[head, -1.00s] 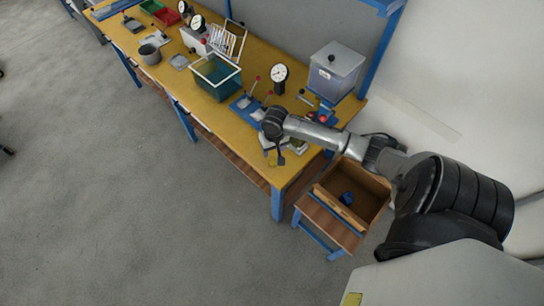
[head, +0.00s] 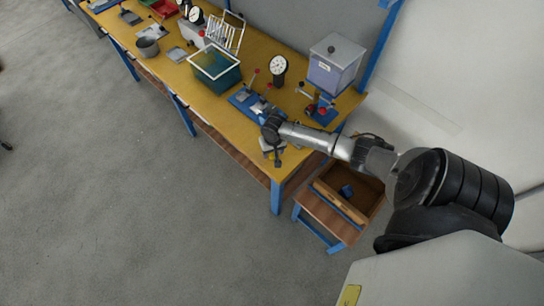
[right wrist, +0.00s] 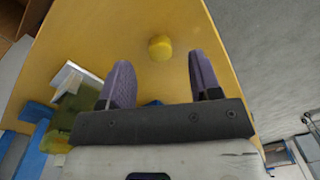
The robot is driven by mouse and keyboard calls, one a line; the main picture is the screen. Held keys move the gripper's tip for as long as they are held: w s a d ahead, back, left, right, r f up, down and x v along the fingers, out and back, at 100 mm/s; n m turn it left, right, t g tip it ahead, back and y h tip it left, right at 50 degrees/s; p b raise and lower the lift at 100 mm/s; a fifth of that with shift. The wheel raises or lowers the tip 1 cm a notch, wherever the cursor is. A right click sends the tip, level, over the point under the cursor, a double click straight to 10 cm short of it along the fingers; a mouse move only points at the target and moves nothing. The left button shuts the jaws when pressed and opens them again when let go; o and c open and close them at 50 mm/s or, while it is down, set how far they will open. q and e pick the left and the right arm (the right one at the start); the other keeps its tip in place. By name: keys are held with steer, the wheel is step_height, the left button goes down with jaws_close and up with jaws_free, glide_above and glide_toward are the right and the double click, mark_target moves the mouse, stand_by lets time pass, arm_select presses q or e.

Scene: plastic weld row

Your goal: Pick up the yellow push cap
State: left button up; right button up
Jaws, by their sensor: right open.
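The yellow push cap (right wrist: 160,48) is a small rounded piece on the yellow bench top, seen in the right wrist view. It lies between the lines of the two fingers, just beyond their tips and apart from them. My right gripper (right wrist: 160,70) is open, with nothing between its fingers. In the head view, the right gripper (head: 277,159) points down over the near right corner of the bench. I cannot make out the cap there. My left gripper is not in view.
A white and olive-green object (right wrist: 80,98) lies close to the left finger in the wrist view. The bench (head: 215,108) also holds a teal basket (head: 214,72), a dial gauge (head: 278,68) and a lidded bin (head: 333,68).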

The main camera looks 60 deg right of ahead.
mark_target(272, 156)
step_height(272, 156, down, 2)
steer(key=shift+f, duration=0.5)
steer(key=shift+c, duration=0.3)
steer(key=c, duration=1)
steer(key=shift+o, duration=0.2)
